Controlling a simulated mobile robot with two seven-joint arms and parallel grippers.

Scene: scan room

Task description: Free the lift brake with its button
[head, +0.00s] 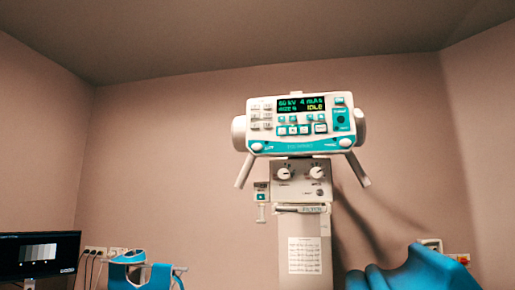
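Several teal-marked buttons sit under and beside the display. Below is a panel with two knobs (285,173). At that panel's left edge is a small box with a teal button (262,197). The labels are too small to read, so I cannot tell which button is for the lift brake. Neither of my grippers is in view.
Grey handles (245,171) stick out below the console on both sides. A monitor (39,254) stands at lower left. A blue item (160,276) is beside it, and another blue form (415,272) fills the lower right. The wall around the console is bare.

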